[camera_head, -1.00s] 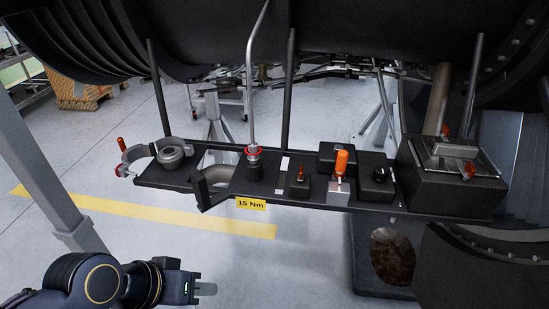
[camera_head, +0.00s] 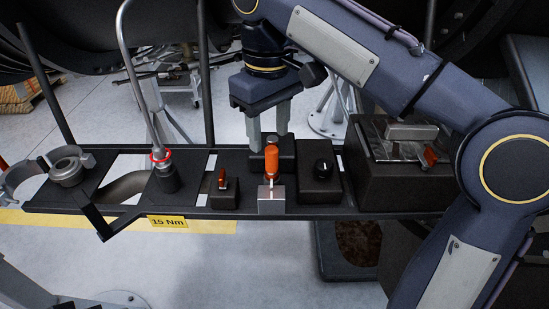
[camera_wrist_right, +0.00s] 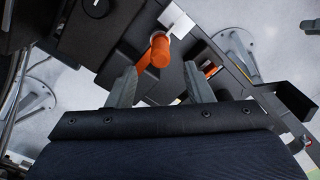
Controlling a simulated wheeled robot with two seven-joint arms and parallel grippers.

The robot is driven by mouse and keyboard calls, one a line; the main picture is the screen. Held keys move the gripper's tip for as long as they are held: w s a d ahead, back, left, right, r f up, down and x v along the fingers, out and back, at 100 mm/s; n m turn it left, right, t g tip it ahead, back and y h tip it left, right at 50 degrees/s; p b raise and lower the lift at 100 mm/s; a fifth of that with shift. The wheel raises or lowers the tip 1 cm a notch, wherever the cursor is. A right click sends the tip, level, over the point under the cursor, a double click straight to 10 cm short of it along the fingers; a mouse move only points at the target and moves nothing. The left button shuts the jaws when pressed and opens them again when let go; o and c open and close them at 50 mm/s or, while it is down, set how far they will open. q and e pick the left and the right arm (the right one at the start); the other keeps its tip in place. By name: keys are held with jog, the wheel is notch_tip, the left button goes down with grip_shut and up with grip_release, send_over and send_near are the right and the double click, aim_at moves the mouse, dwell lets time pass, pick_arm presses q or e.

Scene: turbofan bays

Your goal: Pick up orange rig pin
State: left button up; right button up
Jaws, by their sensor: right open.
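The orange rig pin (camera_head: 271,160) stands upright in a light grey block (camera_head: 271,200) at the front edge of the dark shelf. My right gripper (camera_head: 268,138) is open, pointing down, just behind and above the pin's orange handle. In the right wrist view, the pin (camera_wrist_right: 160,50) shows end-on beyond the gap between the two open fingers (camera_wrist_right: 160,85), with no contact visible. The jaws hold nothing. My left gripper is in neither current view.
A small black block with a red-orange lever (camera_head: 222,182) stands left of the pin. A dark box with a black knob (camera_head: 322,168) is close on the right. A larger box (camera_head: 400,185) is farther right. A grey hose fitting (camera_head: 160,155) rises on the left.

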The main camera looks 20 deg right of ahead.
aim_at(271, 148)
jog(key=f, duration=0.6)
jog(key=shift+s+d+f+b, duration=0.1)
jog(key=shift+s+f+b, duration=0.05)
jog(key=shift+s+b, duration=0.15)
jog(key=shift+c, duration=0.4)
grip_shut()
